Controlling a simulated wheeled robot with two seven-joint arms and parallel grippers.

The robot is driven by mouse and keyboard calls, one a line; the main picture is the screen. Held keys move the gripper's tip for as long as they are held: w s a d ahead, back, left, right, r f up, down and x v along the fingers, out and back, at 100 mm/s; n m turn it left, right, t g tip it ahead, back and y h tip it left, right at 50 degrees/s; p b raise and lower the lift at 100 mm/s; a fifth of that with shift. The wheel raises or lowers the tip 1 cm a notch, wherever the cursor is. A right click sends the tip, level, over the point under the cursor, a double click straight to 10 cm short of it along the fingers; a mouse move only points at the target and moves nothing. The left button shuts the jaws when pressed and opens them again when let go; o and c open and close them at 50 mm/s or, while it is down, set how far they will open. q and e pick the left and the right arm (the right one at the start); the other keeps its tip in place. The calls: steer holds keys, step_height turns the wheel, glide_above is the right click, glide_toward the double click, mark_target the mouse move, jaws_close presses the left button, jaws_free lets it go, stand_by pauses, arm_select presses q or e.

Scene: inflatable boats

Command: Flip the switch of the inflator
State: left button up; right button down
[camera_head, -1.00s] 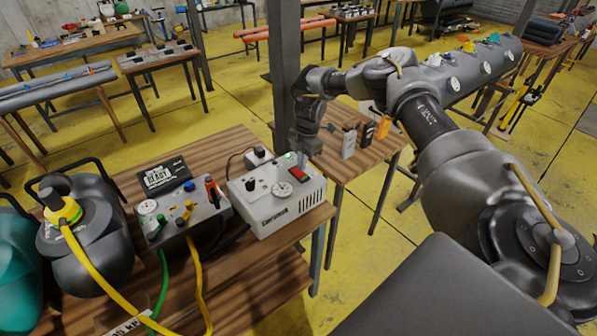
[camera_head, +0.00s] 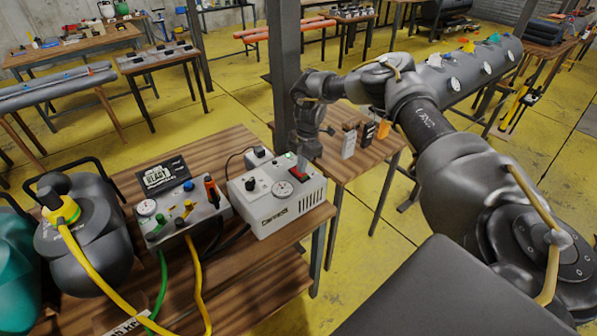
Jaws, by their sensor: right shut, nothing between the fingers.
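The inflator looks to be the white box (camera_head: 275,208) with a dial and a black knob on top, standing at the right end of the wooden workbench. Its red switch (camera_head: 297,173) is on the top right and is partly covered by my right gripper. My right gripper (camera_head: 302,165) points down with its fingers shut and empty. The fingertips are at the red switch and seem to touch it, though exact contact is hard to tell. A small green light (camera_head: 291,154) shows behind the switch. My left gripper is out of view.
A grey valve box (camera_head: 180,215) with a gauge and hoses stands left of the inflator, with a dark display (camera_head: 163,176) behind it. A black pump (camera_head: 85,245) stands further left. A metal post (camera_head: 285,75) rises behind my right gripper.

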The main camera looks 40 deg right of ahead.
steer(key=shift+f, duration=0.45)
stand_by(0.3)
step_height(320, 180, up, 7)
steer(key=p, duration=0.6)
steer(key=shift+a+f, duration=0.1)
stand_by(0.6)
